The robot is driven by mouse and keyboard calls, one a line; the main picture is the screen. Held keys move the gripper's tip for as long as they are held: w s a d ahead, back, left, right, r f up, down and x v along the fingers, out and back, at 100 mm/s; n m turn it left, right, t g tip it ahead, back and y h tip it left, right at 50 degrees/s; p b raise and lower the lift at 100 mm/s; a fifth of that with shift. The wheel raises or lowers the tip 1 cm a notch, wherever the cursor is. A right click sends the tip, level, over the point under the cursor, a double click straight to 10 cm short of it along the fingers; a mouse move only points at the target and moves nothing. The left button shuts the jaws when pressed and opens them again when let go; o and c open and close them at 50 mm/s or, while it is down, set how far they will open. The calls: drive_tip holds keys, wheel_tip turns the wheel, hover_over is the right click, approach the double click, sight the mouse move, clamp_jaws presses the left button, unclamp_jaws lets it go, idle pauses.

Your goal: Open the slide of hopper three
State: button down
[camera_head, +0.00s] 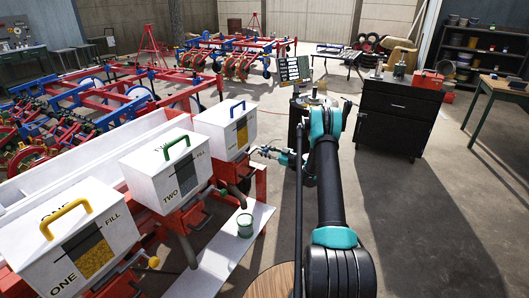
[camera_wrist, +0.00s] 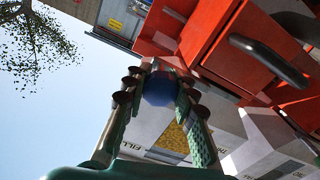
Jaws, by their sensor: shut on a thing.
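Hopper three (camera_head: 215,133) is the farthest white box in the head view, with a blue handle (camera_head: 237,106) on its lid and a window in its front. Its front also seems to show in the wrist view, with a yellow window (camera_wrist: 174,137). My gripper (camera_head: 259,151) reaches left to the red metalwork at its right side. In the wrist view my gripper (camera_wrist: 158,72) is shut on a round blue knob (camera_wrist: 160,90), which sits between the teal fingers. The slide behind the knob is hidden, so I cannot tell its position.
Hopper two (camera_head: 150,176) with a green handle and hopper one (camera_head: 55,235) with a yellow handle stand nearer. A green cup (camera_head: 245,226) is on the white board (camera_head: 215,270) below. A dark cabinet (camera_head: 398,118) stands right; floor is clear at lower right.

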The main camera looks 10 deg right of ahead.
drive_tip(key=shift+d, duration=0.1)
drive_tip(key=shift+v, duration=2.65)
drive_tip(key=c, duration=1.2)
unclamp_jaws()
drive_tip(key=shift+s, duration=0.1)
drive_tip(key=shift+d, duration=0.1)
drive_tip(key=v, duration=1.2)
